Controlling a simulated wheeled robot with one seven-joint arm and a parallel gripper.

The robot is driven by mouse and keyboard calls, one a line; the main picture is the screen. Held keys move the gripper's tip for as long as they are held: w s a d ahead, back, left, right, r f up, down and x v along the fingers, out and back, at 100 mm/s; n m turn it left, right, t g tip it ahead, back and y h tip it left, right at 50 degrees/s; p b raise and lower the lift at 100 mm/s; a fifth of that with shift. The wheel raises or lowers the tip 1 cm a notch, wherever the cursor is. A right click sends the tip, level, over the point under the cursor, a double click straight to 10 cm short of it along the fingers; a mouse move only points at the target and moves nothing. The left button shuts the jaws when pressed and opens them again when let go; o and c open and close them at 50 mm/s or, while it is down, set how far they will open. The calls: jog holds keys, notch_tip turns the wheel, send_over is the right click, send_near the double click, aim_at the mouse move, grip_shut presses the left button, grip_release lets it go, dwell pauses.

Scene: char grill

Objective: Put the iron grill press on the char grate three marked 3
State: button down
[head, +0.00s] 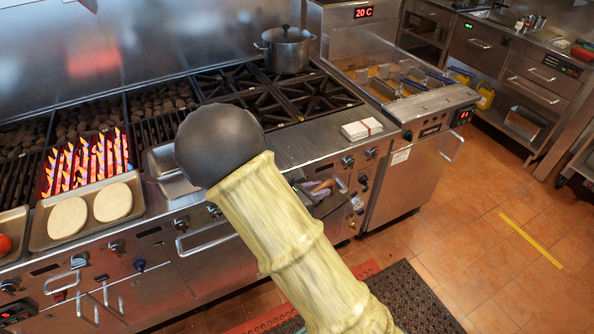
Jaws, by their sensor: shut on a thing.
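My gripper (313,188) shows small and mostly hidden behind my own yellow-sleeved arm, in front of the range's control panel. It appears shut on the iron grill press (328,206), a dark flat plate with a tan handle, held in the air before the range front. Much of the press is covered by the arm. Char grates (165,128) lie at the left of the range, one with orange flames (85,165) on it. I cannot read a number 3 on any grate.
A tray (140,204) with two pale round pieces sits at the front left, beside steel pans (163,160). A pot (286,50) stands on the rear burners (260,103). A white stack (361,129) lies on the right ledge. A fryer (420,101) stands farther right.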

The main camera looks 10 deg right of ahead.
jog(key=s+d+f+n+t+y, duration=0.1)
jog(key=s+f, duration=0.2)
jog(key=f, duration=1.3)
jog(key=shift+s+f+n+t, duration=0.2)
jog(key=shift+f+n+t, duration=0.15)
jog(key=shift+n+t, duration=0.05)
jog(key=shift+a, duration=0.1)
